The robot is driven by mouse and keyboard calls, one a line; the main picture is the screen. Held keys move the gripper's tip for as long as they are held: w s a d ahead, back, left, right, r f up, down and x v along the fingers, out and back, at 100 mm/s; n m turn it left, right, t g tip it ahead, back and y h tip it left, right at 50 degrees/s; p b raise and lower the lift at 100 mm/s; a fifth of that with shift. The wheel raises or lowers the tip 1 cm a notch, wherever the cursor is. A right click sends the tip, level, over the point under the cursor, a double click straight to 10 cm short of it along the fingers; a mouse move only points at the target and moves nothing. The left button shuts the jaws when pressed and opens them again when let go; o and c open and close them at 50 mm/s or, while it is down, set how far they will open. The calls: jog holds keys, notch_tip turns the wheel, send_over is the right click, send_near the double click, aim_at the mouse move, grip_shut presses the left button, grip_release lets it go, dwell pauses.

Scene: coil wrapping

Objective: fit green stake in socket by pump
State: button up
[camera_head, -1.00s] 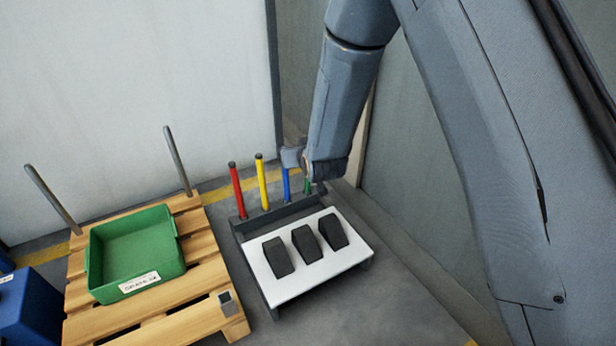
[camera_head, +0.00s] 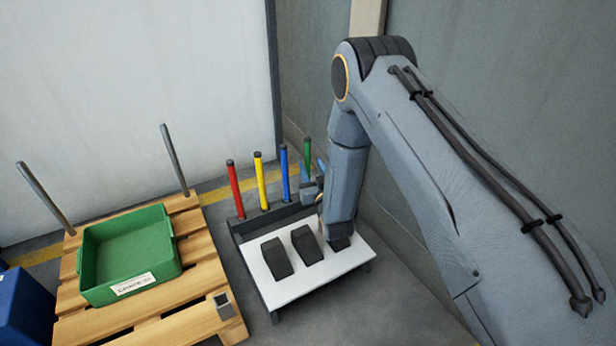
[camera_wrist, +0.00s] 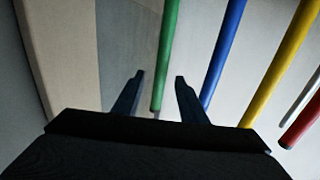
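The green stake (camera_head: 307,152) stands upright at the right end of a row of stakes in a dark rack (camera_head: 270,217). My gripper (camera_head: 312,186) is in front of it, partly hidden by my arm. In the wrist view the fingers (camera_wrist: 159,82) are apart with nothing clamped between them. The green stake (camera_wrist: 167,45) shows beyond and between the fingertips, and I cannot tell whether they touch it. A small grey square socket (camera_head: 223,303) sits at the pallet's front right corner and looks empty. I see no clear pump, so I cannot tell which socket is by it.
Red (camera_head: 235,188), yellow (camera_head: 261,180) and blue (camera_head: 285,175) stakes stand left of the green one. Black blocks (camera_head: 277,258) lie on the white rack top (camera_head: 290,292). The pallet (camera_head: 205,290) holds a green crate (camera_head: 172,240) and two grey posts. Walls stand close behind.

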aim_at(308, 161)
jog(key=b+x, duration=0.1)
jog(key=x, duration=0.1)
jog(key=b+x, duration=0.2)
jog(key=shift+w+a+f, duration=0.15)
jog(key=shift+w+f, duration=0.05)
jog(key=shift+f, duration=0.05)
jog(key=shift+w+a+r, duration=0.1)
jog(key=shift+w, duration=0.2)
grip_shut()
